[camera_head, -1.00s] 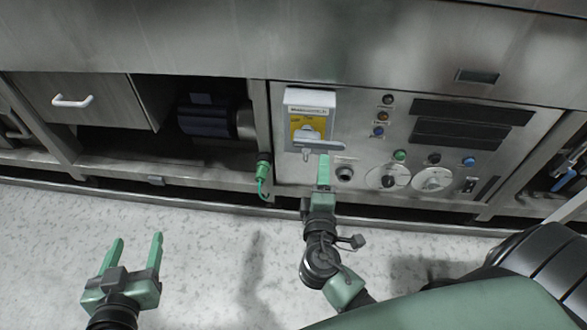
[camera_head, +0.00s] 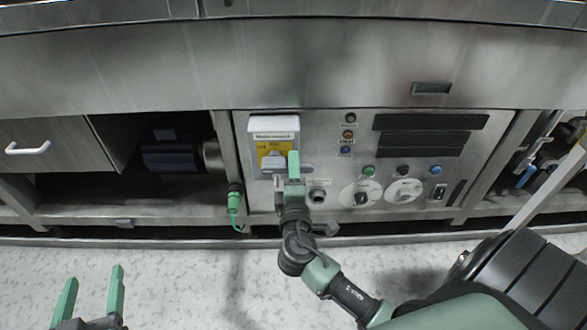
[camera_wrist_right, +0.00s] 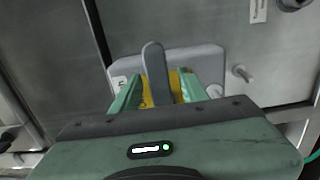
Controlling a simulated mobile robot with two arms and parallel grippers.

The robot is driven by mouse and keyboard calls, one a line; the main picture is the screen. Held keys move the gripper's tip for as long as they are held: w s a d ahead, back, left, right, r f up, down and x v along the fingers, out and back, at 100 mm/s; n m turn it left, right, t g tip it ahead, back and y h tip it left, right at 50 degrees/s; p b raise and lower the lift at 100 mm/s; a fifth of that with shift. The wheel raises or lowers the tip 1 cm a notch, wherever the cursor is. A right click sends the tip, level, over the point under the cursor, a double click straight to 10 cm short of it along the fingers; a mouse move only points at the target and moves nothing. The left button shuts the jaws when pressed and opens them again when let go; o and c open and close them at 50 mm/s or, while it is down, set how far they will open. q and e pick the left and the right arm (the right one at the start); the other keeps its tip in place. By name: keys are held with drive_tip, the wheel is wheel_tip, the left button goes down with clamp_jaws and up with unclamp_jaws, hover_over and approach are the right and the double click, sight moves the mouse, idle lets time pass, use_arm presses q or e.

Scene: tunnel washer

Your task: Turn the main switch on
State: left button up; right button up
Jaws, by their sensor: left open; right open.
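The main switch (camera_head: 273,140) is a white-grey box with a yellow plate and a grey handle, mounted on the upper left of the control panel. My right gripper (camera_head: 293,160) is in front of the box's lower right part and covers some of it. In the right wrist view, the grey handle (camera_wrist_right: 154,72) stands between the two open green fingers of my right gripper (camera_wrist_right: 161,85). I cannot tell whether either finger touches it. My left gripper (camera_head: 92,290) is open and empty over the floor at the lower left.
The steel control panel (camera_head: 410,212) carries small buttons, two round dials (camera_head: 403,190) and dark display strips (camera_head: 425,123) right of the switch. A green connector with a cable (camera_head: 235,196) hangs left of the panel. Pale floor (camera_head: 190,275) is clear in front.

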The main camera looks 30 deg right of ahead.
clamp_jaws()
drive_tip(key=shift+f, duration=0.1)
idle(1.2)
